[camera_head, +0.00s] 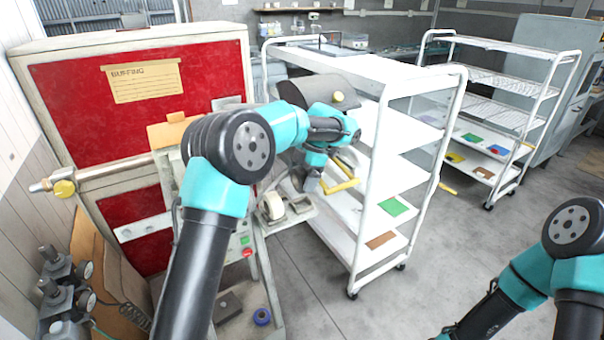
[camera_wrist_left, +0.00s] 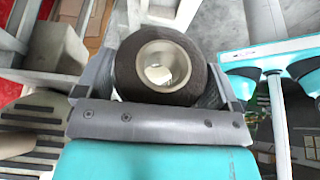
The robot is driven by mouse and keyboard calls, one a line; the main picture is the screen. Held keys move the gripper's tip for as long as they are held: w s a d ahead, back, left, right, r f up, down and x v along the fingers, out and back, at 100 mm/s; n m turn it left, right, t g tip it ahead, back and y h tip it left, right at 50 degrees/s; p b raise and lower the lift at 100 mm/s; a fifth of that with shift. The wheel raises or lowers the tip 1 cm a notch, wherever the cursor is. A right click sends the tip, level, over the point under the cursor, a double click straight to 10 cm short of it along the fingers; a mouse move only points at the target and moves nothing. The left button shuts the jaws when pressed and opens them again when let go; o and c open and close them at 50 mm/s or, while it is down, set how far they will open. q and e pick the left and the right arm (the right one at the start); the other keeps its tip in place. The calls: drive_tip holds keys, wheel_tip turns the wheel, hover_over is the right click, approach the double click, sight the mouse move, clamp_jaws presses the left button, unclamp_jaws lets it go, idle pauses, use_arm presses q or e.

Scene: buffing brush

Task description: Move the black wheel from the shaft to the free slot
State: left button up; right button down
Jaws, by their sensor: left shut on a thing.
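My left gripper (camera_head: 312,184) reaches down between the buffing machine and the white cart. In the left wrist view, my left gripper (camera_wrist_left: 164,58) is shut on the black wheel (camera_wrist_left: 125,70), a thick dark ring with a beige hub, one finger on either side. I cannot make out the black wheel in the head view, where my arm covers that area. A pale wheel (camera_head: 272,205) sits in a light holder (camera_head: 301,207) beside the machine, left of my gripper. I cannot make out the shaft clearly. My right gripper is outside the frames; only my right arm shows.
The red-panelled buffing machine (camera_head: 65,88) stands at the left. A white shelf cart (camera_head: 364,68) with yellow handles is close to my left gripper. A second cart (camera_head: 500,85) stands farther right. The grey floor (camera_head: 425,245) between the front cart and my right arm is clear.

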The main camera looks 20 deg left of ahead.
use_arm(q)
drive_tip(key=shift+f, duration=2.8)
drive_tip(key=o, duration=0.7)
drive_tip(key=shift+r, duration=0.1)
drive_tip(key=v, duration=1.1)
drive_tip(key=shift+d+r, duration=0.1)
drive_tip(key=shift+r, duration=0.3)
drive_tip(key=shift+f, duration=0.1)
